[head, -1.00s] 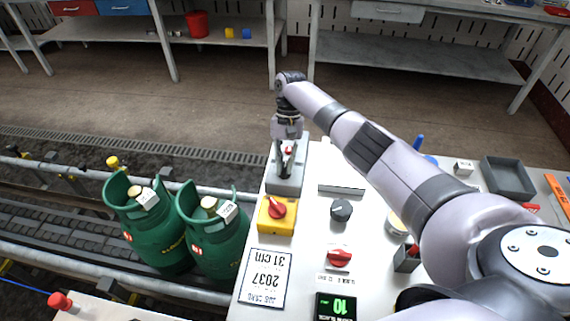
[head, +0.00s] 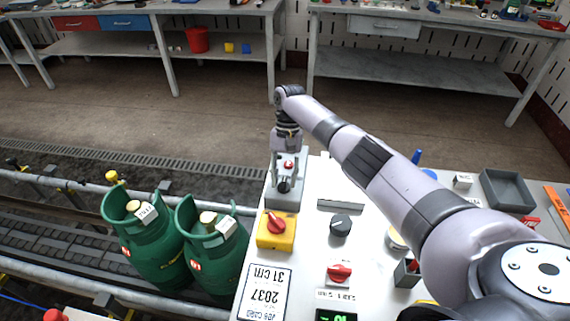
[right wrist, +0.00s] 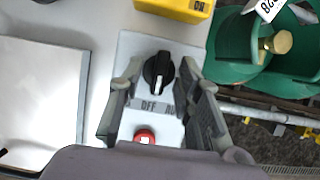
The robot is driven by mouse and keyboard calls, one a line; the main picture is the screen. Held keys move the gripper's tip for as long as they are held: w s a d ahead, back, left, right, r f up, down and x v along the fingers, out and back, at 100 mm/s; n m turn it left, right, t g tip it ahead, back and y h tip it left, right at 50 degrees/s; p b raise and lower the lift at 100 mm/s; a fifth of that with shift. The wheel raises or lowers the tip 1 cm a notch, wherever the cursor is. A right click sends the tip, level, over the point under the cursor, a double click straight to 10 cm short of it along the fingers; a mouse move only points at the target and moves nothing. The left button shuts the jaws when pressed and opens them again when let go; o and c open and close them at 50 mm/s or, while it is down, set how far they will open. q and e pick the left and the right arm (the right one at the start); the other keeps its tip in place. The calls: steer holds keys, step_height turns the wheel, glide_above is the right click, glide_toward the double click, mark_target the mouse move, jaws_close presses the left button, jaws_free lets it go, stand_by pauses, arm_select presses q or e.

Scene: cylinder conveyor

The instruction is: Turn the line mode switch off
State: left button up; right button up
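The line mode switch is a black knob (right wrist: 158,70) on a light grey box (head: 286,201). The right wrist view shows the label OFF below the knob and a partly covered label beside it. The knob's handle stands nearly upright there, its light mark on the side of OFF. A red button (right wrist: 145,135) sits on the same box. My right gripper (head: 287,172) is over the box, with its fingers apart on either side of the knob and a visible gap to it in the right wrist view. My left gripper is not in view.
A yellow box with a red knob (head: 276,231) is close in front of the switch. Green gas cylinders (head: 215,250) stand on the conveyor (head: 75,231) to the left. A dark knob (head: 340,225), a red switch (head: 339,272) and a grey tray (head: 507,190) are on the panel.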

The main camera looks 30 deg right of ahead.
steer(key=v, duration=1.1)
steer(key=shift+r, duration=0.2)
steer(key=shift+w+d, duration=0.1)
